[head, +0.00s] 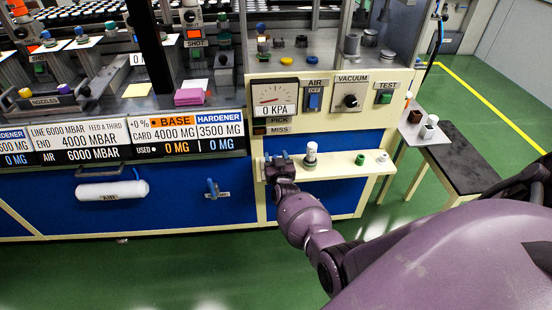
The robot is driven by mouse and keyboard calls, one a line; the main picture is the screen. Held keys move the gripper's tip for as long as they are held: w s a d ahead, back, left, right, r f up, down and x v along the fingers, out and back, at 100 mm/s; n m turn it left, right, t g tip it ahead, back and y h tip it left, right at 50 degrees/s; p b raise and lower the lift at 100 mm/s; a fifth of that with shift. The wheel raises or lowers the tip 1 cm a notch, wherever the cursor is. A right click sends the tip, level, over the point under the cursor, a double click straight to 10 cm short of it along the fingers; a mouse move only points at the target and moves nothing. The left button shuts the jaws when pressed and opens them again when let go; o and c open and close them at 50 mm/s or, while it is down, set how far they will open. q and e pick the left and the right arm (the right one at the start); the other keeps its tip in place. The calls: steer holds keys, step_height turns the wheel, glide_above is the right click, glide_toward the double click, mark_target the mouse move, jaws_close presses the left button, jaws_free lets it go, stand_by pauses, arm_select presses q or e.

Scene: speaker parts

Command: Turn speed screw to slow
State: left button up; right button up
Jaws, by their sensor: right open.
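I cannot make out a screw marked speed or slow in this view. My right gripper (277,157) is at the left end of a narrow cream ledge (335,167) on the front of the workbench. Its small fingers point at the bench and are apart, with nothing seen between them. The wrist hides part of the ledge's left end. A white and grey cylinder (311,153) stands upright on the ledge just right of the gripper. A green knob (360,159) and a small white knob (382,157) sit farther right. My left gripper is out of view.
Above the ledge are a pressure gauge (273,98), a blue switch (314,101), a vacuum dial (350,101) and a green test button (385,97). A white air cylinder (112,190) and a blue valve handle (212,187) are at lower left. A dark side table (465,160) stands right.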

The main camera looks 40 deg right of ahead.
steer(key=shift+s, duration=0.1)
steer(key=shift+s+a, duration=0.2)
steer(key=shift+s, duration=0.05)
steer(key=p+v, duration=0.3)
steer(key=v, duration=0.7)
steer(key=shift+a+f, duration=0.1)
